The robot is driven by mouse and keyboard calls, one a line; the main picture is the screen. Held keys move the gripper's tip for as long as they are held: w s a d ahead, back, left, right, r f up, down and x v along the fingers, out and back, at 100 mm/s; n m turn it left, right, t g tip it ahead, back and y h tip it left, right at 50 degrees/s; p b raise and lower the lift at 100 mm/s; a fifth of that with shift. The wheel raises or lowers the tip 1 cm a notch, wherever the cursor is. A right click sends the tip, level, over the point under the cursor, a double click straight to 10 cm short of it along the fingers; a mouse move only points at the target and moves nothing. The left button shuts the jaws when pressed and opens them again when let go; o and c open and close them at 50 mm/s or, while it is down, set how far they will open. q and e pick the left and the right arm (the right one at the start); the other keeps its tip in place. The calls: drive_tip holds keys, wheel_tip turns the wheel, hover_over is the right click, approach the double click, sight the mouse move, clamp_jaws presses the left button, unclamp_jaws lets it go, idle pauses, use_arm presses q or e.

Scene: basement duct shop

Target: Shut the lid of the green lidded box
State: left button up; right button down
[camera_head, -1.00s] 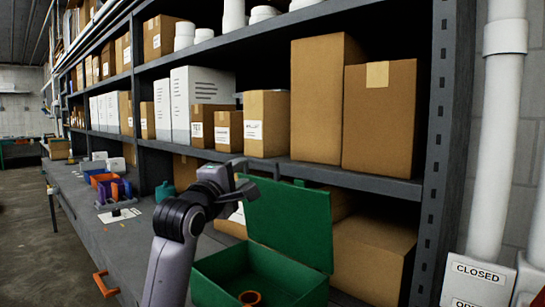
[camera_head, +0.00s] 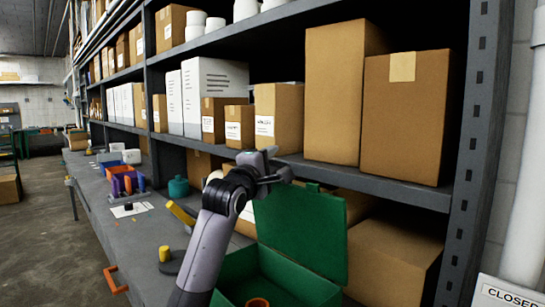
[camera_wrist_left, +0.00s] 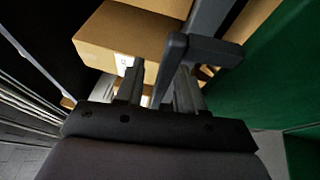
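The green lidded box (camera_head: 232,294) stands on the bench at the bottom of the head view, its front cut off by the frame edge. Its green lid (camera_head: 305,238) is open and stands upright at the back. In the left wrist view, the green surface of the lid (camera_wrist_left: 275,75) fills the right side. My left gripper (camera_head: 277,168) is just above and left of the lid's upper left corner, in front of the shelf edge. Its fingers stand apart with nothing between them; contact with the lid cannot be told. My right gripper is out of view.
An orange round item (camera_head: 257,302) is inside the box. A shelf (camera_head: 400,188) with cardboard boxes (camera_head: 402,118) runs above the bench. A large carton (camera_head: 392,262) stands right of the lid. A teal pot (camera_head: 178,188) and a yellow-handled tool (camera_head: 181,213) lie to the left.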

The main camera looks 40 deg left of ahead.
use_arm(q)
drive_tip(key=shift+w+a, duration=0.2)
drive_tip(key=shift+w, duration=0.35)
clamp_jaws()
